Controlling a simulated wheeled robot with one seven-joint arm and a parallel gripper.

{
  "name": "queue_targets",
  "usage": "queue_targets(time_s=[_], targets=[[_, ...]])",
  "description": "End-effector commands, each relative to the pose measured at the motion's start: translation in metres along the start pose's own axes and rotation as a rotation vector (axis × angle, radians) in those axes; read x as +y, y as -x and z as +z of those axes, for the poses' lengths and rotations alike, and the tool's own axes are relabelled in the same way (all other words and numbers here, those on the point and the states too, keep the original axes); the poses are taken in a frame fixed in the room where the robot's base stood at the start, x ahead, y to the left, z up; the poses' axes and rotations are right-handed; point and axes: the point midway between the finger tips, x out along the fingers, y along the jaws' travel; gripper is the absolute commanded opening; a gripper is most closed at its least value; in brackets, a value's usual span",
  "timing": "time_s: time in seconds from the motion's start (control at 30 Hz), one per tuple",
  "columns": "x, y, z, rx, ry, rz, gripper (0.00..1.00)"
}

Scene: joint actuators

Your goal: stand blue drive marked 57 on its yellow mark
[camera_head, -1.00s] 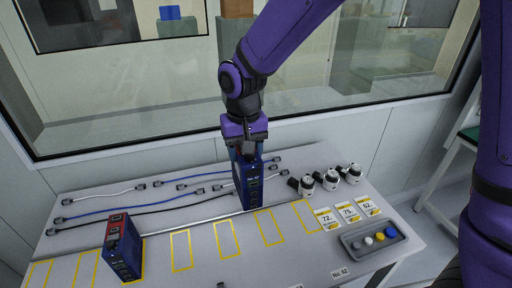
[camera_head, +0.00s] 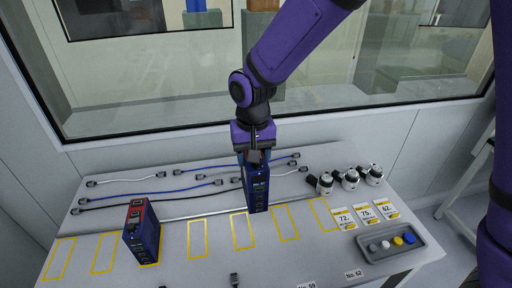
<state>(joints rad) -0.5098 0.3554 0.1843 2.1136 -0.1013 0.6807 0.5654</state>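My gripper (camera_head: 257,158) points down over the middle of the table and is shut on the top of a blue drive (camera_head: 257,190). This drive is upright, behind and between two empty yellow marks (camera_head: 242,231) and (camera_head: 286,223). Whether its base touches the table is unclear. A second blue drive (camera_head: 142,236) with a red top stands upright to the left, over another yellow mark (camera_head: 156,264). I cannot read a number on either drive. More empty yellow marks (camera_head: 197,239) run along the table's front in a row.
Blue, black and white cables (camera_head: 150,192) lie behind the marks, along a rail. Several white-and-black motors (camera_head: 348,179), number cards (camera_head: 365,215) and a grey button tray (camera_head: 390,242) occupy the right side. A window wall (camera_head: 190,134) rises behind the table.

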Motion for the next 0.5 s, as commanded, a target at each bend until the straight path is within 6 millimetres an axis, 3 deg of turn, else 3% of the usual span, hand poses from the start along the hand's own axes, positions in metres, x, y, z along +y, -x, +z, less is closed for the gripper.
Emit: queue_targets(time_s=[0.5], targets=[[-0.015,-0.048,0.000,-0.001,0.001,0.001,0.00]])
